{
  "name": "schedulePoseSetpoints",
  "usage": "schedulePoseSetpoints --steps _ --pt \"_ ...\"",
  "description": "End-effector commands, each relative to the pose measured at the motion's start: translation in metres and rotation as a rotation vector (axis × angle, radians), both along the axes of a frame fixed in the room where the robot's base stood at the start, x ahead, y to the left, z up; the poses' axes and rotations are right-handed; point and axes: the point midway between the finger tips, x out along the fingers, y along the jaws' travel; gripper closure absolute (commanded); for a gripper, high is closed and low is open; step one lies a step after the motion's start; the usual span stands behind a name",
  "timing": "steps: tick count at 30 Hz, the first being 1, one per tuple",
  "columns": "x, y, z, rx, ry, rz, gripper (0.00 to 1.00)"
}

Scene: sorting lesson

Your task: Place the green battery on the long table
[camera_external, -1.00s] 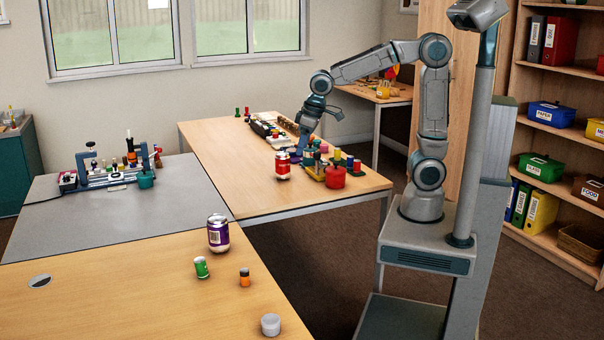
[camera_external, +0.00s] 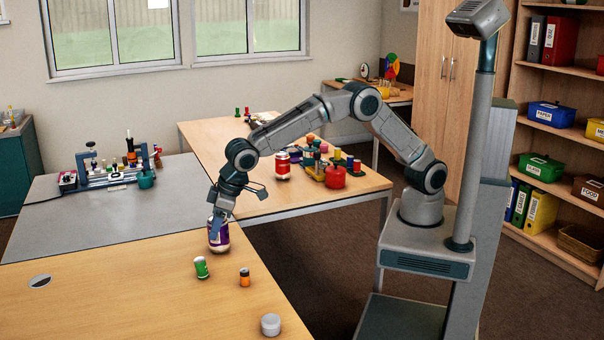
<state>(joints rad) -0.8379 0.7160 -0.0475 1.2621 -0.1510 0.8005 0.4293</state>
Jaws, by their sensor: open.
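A small green cylinder with a pale label, which looks like the green battery (camera_external: 201,267), stands upright on the front wooden table (camera_external: 120,300). My gripper (camera_external: 216,230) points down just behind and above it, over the purple can (camera_external: 220,243). The gripper is open; a finger overlaps the can in the picture, and I cannot tell if it touches. The battery is apart from the gripper. Another wooden table (camera_external: 215,150), probably the long table, stretches away behind, with objects along its right side.
A small orange and black cylinder (camera_external: 244,277) and a grey-white round pot (camera_external: 270,324) stand right of the battery. A red can (camera_external: 282,166) and a red pot (camera_external: 335,177) stand on the rear table. The grey tabletop (camera_external: 130,220) is largely bare.

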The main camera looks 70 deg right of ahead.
Motion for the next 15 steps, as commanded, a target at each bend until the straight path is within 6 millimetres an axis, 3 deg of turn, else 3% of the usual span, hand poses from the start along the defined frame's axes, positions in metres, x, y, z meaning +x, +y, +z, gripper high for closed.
schedulePoseSetpoints --steps 9,15 --pt "0.021 0.009 -0.055 -0.003 0.003 -0.002 0.45" --pt "0.028 0.012 -0.073 -0.001 0.002 -0.001 0.45"
